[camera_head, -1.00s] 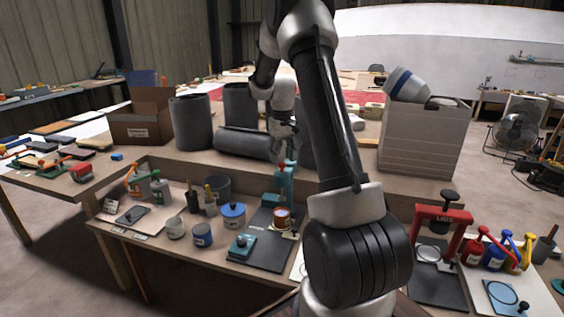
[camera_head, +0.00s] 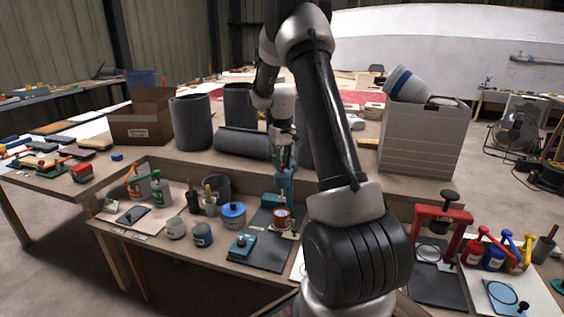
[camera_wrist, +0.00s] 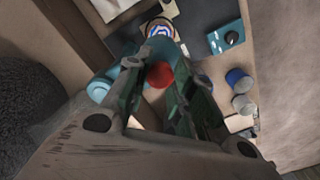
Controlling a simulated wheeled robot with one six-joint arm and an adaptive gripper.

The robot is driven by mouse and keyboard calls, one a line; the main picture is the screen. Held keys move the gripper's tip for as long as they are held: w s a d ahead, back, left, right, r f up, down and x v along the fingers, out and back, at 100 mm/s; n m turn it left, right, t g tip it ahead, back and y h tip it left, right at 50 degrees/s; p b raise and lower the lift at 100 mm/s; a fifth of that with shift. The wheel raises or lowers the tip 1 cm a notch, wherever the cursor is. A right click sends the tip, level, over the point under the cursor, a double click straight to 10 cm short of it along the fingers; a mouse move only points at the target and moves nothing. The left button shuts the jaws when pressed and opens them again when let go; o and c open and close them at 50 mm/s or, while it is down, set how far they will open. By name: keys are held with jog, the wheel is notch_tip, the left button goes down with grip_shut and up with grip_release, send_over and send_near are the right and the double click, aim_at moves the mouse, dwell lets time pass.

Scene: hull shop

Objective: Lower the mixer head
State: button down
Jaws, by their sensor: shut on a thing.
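The teal mixer (camera_head: 285,185) stands at the back of a dark board on the low bench. A round pot (camera_head: 283,217) sits in front of it; in the wrist view the pot (camera_wrist: 160,30) shows a blue and white ringed top. My gripper (camera_head: 284,152) is at the mixer's top. In the wrist view a red knob (camera_wrist: 160,75) lies between the fingers of my gripper (camera_wrist: 165,85), with teal mixer parts (camera_wrist: 132,72) beside it. The fingers are shut on the mixer head, though the contact is partly hidden. The head's exact tilt cannot be told.
A teal box with a dark knob (camera_head: 241,245) lies on the board's left. Several cans, including a blue-lidded one (camera_head: 232,215), stand left of it. A red press (camera_head: 445,225) stands to the right.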

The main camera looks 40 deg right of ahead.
aim_at(282, 185)
notch_tip(282, 185, down, 11)
jog(key=shift+s+r, duration=0.1)
jog(key=shift+r, duration=0.1)
jog(key=c, duration=1.3)
grip_release()
jog(key=shift+f, duration=0.15)
jog(key=shift+o, duration=0.7)
jog(key=shift+r, duration=0.2)
jog(key=shift+r, duration=0.25)
notch_tip(282, 185, up, 11)
jog(key=shift+r, duration=0.2)
